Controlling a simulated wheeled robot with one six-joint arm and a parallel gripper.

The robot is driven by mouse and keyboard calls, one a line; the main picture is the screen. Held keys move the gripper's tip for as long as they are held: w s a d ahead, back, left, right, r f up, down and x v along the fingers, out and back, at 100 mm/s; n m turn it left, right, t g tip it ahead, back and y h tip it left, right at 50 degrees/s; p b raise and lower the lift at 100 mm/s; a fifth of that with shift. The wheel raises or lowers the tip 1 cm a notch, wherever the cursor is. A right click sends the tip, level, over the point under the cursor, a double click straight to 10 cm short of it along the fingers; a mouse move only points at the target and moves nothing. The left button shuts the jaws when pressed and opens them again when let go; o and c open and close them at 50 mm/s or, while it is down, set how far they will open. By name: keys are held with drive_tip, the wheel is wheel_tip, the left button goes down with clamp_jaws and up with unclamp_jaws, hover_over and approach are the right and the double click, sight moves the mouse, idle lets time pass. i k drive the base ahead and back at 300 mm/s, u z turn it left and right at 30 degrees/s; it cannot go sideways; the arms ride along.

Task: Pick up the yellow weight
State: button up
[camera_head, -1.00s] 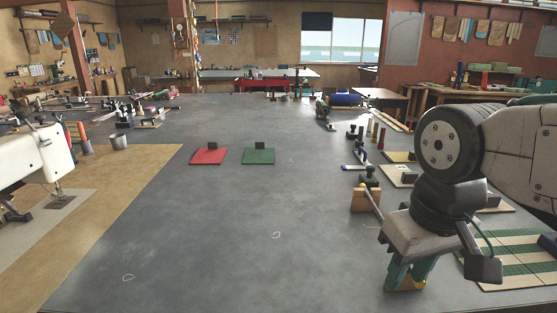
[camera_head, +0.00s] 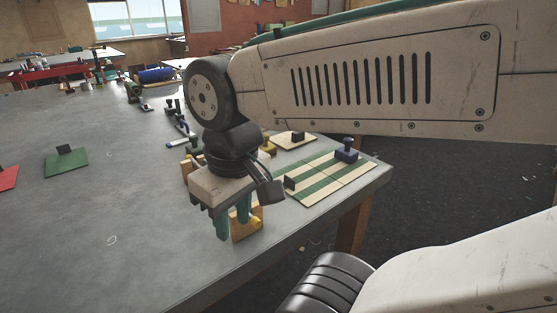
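A small yellow piece (camera_head: 268,147), which looks like the yellow weight, shows just right of my wrist, by the near edge of a pale panel. My arm partly hides it, so its full shape cannot be told. My gripper (camera_head: 233,222) hangs over the table's near right part, teal fingers down and apart, with no weight between them. In the picture it is lower and left of the yellow piece. A wooden block (camera_head: 246,226) with a yellow tip shows just behind the fingers; whether they touch it cannot be told.
A dark-handled piece sits on a pale panel (camera_head: 293,141). A green square (camera_head: 66,162) lies at left. The grey table's middle (camera_head: 120,200) is clear.

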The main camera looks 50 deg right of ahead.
sight(267, 147)
drive_tip(key=z, duration=1.3)
